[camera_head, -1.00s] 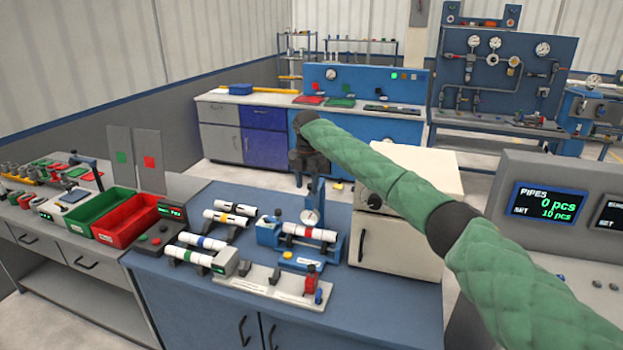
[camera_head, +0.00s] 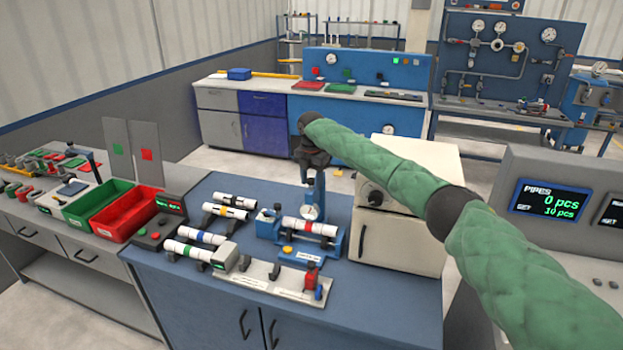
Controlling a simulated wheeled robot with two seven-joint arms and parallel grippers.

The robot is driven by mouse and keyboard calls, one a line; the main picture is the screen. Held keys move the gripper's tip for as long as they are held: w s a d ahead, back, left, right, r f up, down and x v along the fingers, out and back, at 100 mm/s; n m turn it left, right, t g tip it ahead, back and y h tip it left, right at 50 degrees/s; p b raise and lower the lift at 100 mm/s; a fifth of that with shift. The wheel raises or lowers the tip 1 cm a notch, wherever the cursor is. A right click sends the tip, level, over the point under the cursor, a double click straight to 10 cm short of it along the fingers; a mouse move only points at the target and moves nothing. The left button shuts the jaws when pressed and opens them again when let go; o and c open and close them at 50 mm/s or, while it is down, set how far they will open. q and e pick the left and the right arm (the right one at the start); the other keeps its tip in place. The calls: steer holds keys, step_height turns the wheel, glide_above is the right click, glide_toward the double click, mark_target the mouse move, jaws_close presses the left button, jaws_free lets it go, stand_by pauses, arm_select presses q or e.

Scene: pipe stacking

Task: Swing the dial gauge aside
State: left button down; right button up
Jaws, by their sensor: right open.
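The dial gauge (camera_head: 310,212) has a round white face and hangs on a blue upright post (camera_head: 319,195) over a blue fixture on the bench. Below it, a white pipe with a red band (camera_head: 310,227) lies across the fixture. My right gripper (camera_head: 312,178), dark and open, points down just above the gauge and the top of the post. I cannot tell whether its fingers touch the post. My left gripper is not in view.
Several banded white pipes (camera_head: 226,212) lie on racks left of the fixture. A green bin (camera_head: 84,222) and a red bin (camera_head: 110,232) stand further left. A cream cabinet (camera_head: 385,243) stands close on the right. The blue bench top (camera_head: 345,278) is bare at the front right.

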steer(key=shift+w+f, duration=0.15)
steer(key=shift+f, duration=0.25)
steer(key=shift+c, duration=0.5)
steer(key=shift+r, duration=0.1)
jaws_close()
steer(key=shift+a, duration=0.1)
